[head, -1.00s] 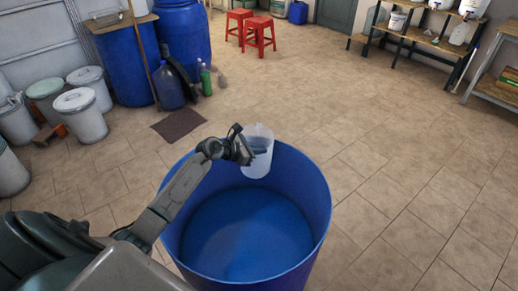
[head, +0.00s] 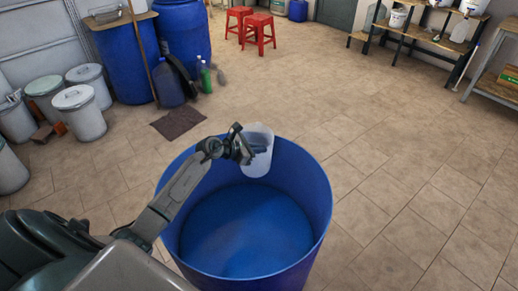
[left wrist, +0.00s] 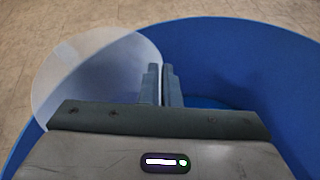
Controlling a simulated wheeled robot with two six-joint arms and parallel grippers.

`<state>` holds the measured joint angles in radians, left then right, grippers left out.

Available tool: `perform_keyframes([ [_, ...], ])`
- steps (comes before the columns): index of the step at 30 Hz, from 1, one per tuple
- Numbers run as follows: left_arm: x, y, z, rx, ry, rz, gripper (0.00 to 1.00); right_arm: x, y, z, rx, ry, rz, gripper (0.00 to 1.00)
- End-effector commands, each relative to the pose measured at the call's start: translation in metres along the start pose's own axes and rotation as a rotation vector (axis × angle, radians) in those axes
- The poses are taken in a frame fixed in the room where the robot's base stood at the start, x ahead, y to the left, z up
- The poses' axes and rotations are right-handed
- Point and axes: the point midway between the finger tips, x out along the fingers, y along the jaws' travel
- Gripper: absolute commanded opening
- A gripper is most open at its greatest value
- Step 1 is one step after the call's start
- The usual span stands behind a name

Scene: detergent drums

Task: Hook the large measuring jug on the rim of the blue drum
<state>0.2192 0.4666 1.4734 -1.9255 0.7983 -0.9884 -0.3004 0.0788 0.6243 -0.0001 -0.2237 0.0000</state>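The large measuring jug (head: 259,162) is a translucent white vessel. In the head view it is upright at the far rim of the blue drum (head: 317,190), its top above the rim and its lower part in front of the inner wall. It also shows at the left of the left wrist view (left wrist: 88,75). My left gripper (head: 242,146) is at the jug's left side, its fingers (left wrist: 163,84) close together, shut on what seems to be the handle, which they hide. I cannot tell whether the jug rests on the rim. My right gripper is out of view.
The drum is open, with a blue interior. White lidded buckets (head: 82,110) and tall blue barrels (head: 122,65) stand at the back left. A dark mat (head: 178,122) lies on the floor. Red stools (head: 258,30) and shelves (head: 430,38) are farther back. The floor at right is clear.

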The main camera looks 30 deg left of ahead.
Motion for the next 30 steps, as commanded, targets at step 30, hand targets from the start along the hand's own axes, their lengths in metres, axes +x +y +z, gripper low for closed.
perform_keyframes([
  [30, -0.087, 0.0, -0.002, 0.004, 0.003, 0.0, 0.28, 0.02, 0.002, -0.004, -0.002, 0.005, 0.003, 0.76],
])
